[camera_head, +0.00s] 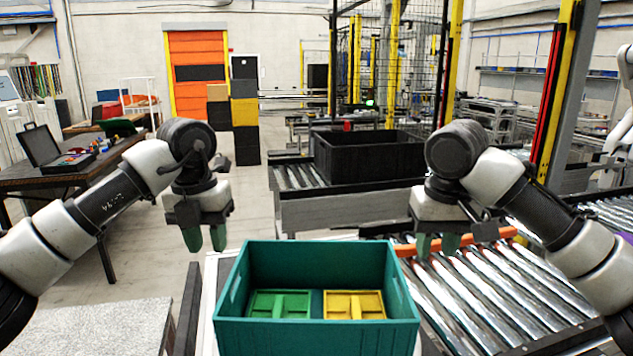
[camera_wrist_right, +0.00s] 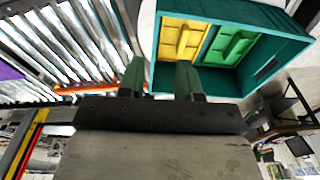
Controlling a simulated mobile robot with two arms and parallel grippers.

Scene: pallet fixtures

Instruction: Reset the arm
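My left gripper (camera_head: 205,238) hangs in the air left of the teal crate, its two green fingers pointing down with a small gap between them and nothing in it. My right gripper (camera_head: 437,245) hangs right of the crate above the roller conveyor, its green fingers apart. In the right wrist view my right gripper (camera_wrist_right: 160,75) shows its two fingers apart with nothing between them, beside the crate. The teal crate (camera_head: 316,338) holds a green fixture (camera_head: 280,304) on the left and a yellow fixture (camera_head: 354,304) on the right. Both also show in the right wrist view.
A roller conveyor (camera_head: 500,290) with an orange rail lies on the right. A black bin (camera_head: 365,157) sits on another conveyor behind the crate. A dark table (camera_head: 60,175) with an open case stands at the left. Open floor lies between the table and the conveyor.

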